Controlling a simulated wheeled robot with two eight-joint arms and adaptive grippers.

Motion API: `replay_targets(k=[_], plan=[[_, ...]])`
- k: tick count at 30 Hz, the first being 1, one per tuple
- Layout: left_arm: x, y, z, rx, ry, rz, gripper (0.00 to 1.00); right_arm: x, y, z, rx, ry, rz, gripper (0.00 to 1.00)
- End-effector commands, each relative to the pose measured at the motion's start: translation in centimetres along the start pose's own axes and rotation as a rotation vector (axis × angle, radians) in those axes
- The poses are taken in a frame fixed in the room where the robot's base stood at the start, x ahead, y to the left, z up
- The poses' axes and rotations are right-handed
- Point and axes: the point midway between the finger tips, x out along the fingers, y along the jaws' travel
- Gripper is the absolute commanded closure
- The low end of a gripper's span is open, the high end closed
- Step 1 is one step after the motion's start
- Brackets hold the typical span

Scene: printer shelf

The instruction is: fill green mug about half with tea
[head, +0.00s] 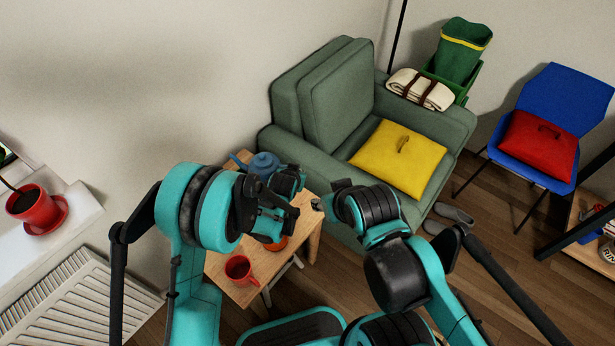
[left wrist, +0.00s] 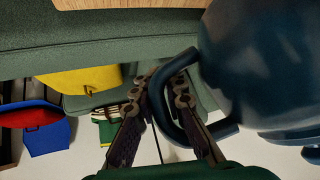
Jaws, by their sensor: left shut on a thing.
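A blue teapot (head: 263,166) is at the far end of the small wooden table in the head view. It fills the right of the left wrist view (left wrist: 265,70) as a large dark blue body. My left gripper (left wrist: 165,88) is shut on the teapot's handle (left wrist: 163,108), which passes between its fingers. In the head view my left arm covers part of the table. My right gripper (head: 318,204) is beside the table's right edge; its fingers are too small and hidden to read. I see no green mug in either view.
A red mug (head: 238,269) stands on the near part of the wooden table (head: 224,286). An orange object (head: 277,244) is partly hidden behind my left arm. A green armchair (head: 322,110) with a yellow cushion (head: 399,158) stands behind the table. A radiator (head: 75,300) is at left.

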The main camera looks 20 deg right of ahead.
Motion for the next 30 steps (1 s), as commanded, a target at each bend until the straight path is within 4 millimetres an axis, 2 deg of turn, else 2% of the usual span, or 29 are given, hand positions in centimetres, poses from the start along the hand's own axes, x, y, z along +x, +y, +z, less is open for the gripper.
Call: replay_targets(k=[1, 3, 7, 14, 27, 30], plan=[[0.7, 1.2, 0.0, 0.018, 0.004, 0.010, 1.00, 0.1, 0.0, 0.1, 0.000, 0.000, 0.000, 0.60], [1.4, 2.5, 0.1, 0.033, 0.006, 0.021, 1.00, 0.2, 0.0, 0.1, 0.000, 0.000, 0.000, 0.60], [2.0, 3.5, 0.2, 0.047, 0.008, 0.029, 1.00, 0.3, 0.0, 0.2, 0.000, 0.000, 0.000, 0.60], [2.9, 3.8, 1.0, 0.049, 0.008, 0.030, 1.00, 0.9, 0.0, 0.6, 0.000, 0.000, 0.000, 0.60], [5.6, 4.2, 3.8, 0.048, 0.008, 0.030, 1.00, 2.6, 0.0, 1.9, 0.000, 0.000, 0.000, 0.60], [4.9, 4.0, 3.0, 0.022, 0.007, 0.054, 1.00, 2.5, 0.0, 1.8, 0.000, 0.000, 0.000, 0.60]])
